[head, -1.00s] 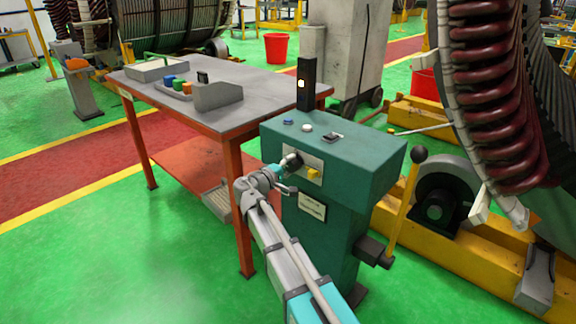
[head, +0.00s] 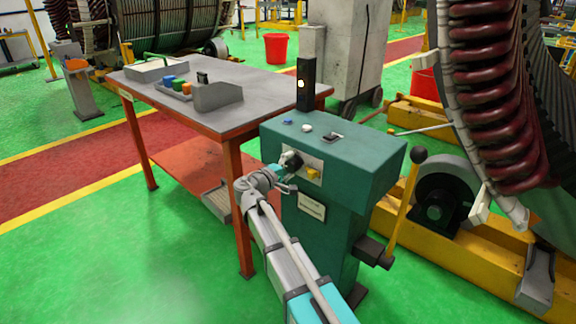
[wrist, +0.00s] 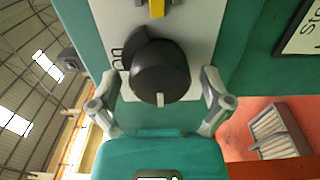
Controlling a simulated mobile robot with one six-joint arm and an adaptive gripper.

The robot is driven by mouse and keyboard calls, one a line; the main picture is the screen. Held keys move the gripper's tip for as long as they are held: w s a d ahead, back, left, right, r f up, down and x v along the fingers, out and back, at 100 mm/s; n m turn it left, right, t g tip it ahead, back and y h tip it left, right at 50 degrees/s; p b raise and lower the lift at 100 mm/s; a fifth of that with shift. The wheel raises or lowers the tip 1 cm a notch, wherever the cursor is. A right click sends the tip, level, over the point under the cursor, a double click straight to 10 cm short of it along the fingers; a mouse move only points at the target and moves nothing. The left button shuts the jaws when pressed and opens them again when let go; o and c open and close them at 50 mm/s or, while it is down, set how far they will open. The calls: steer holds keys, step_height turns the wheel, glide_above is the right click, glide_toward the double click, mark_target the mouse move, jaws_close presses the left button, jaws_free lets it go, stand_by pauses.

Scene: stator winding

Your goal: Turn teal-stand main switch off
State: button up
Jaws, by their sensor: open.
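The teal stand (head: 350,155) has a pale plate (head: 318,166) on its front with a round black knob (head: 292,159), the main switch. In the wrist view the knob (wrist: 160,70) fills the middle, with a white mark at its lower rim and the word "on" to its left. My gripper (wrist: 159,76) is open, with one finger at each side of the knob and a visible gap to both. In the head view my gripper (head: 280,172) is at the stand's front, just left of and below the knob.
A yellow part (head: 313,173) sits beside the knob on the plate. A lever (head: 402,210) with a black ball stands at the stand's right. A grey-topped table (head: 230,80) stands close on the left.

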steer(key=shift+s, duration=0.1)
steer(key=shift+v, duration=0.95)
steer(key=v, duration=1)
steer(key=s+d+f+m+g+y, duration=0.1)
steer(key=s+d+f+m+g, duration=0.15)
steer(key=d+f+g, duration=0.4)
steer(key=s+d+f+m+g+y, duration=0.1)
steer(key=s+d+f+m+y, duration=0.2)
steer(key=d, duration=0.7)
steer(key=s+d+f+m+g, duration=0.2)
steer(key=s+d+f+g, duration=0.15)
steer(key=d+f, duration=0.4)
steer(key=s+d+f+m+g+y, duration=0.2)
steer(key=s+d+m+g+y, duration=0.1)
steer(key=s+d+y, duration=0.4)
step_height(320, 180, up, 32)
steer(key=a+p, duration=0.1)
steer(key=p, duration=3.1)
steer(key=shift+s+a+r, duration=0.15)
steer(key=shift+s+r, duration=0.1)
steer(key=shift+s, duration=0.2)
